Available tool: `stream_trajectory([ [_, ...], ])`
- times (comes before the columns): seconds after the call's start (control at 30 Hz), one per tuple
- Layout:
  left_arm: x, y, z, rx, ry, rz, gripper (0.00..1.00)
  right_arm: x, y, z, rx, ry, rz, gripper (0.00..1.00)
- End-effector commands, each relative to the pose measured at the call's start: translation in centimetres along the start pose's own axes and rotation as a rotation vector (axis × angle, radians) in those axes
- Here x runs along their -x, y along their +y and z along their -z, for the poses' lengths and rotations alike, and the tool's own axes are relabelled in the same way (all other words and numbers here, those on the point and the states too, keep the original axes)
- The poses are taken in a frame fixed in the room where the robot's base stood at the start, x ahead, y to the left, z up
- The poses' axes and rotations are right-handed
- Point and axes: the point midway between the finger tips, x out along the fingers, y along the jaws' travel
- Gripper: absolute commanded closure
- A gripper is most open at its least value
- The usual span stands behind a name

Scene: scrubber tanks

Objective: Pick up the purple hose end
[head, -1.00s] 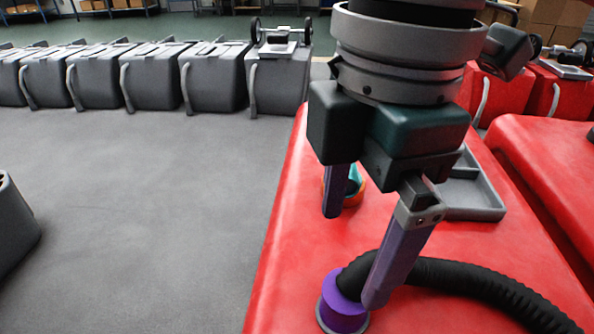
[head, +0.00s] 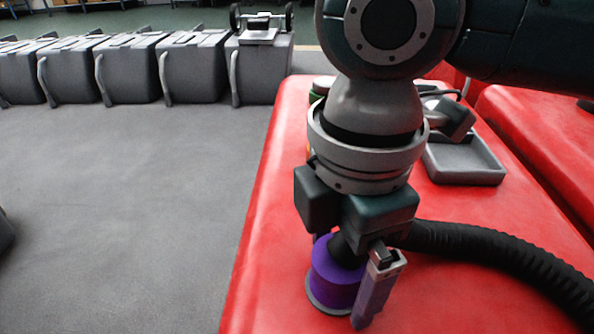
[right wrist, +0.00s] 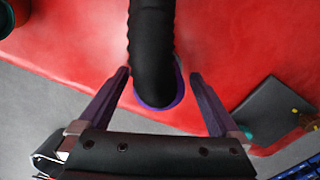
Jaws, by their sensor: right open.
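The purple hose end (head: 336,275) is a purple collar with a grey rim on a black ribbed hose. It sits on the red tank top (head: 262,230) near its left edge. My right gripper (head: 343,285) is open and lowered around the hose end, one finger in front of it and the other mostly hidden behind it. In the right wrist view the purple collar (right wrist: 178,96) shows between the two open fingers (right wrist: 163,92), partly hidden under the black hose (right wrist: 150,50). I cannot tell whether the fingers touch it. My left gripper is not in view.
The black hose runs right across the red tank. A grey tray (head: 466,160) lies behind it on the tank. Something green and orange stands partly hidden behind my arm. Grey tanks (head: 190,72) line the back left, with open floor (head: 140,200) before them.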

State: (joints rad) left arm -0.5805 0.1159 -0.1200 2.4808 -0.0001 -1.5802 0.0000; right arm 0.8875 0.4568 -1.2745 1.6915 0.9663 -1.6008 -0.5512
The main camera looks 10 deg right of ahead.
Motion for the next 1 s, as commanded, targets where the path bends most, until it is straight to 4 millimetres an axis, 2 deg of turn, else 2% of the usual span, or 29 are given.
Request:
stream_trajectory([
  [0.17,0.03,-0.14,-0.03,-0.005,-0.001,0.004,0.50,0.00,0.02,0.04,0.001,0.001,-0.001,0.02],
  [1.0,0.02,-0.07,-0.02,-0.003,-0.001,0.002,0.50,0.04,0.02,0.03,0.000,0.001,0.000,0.95],
])
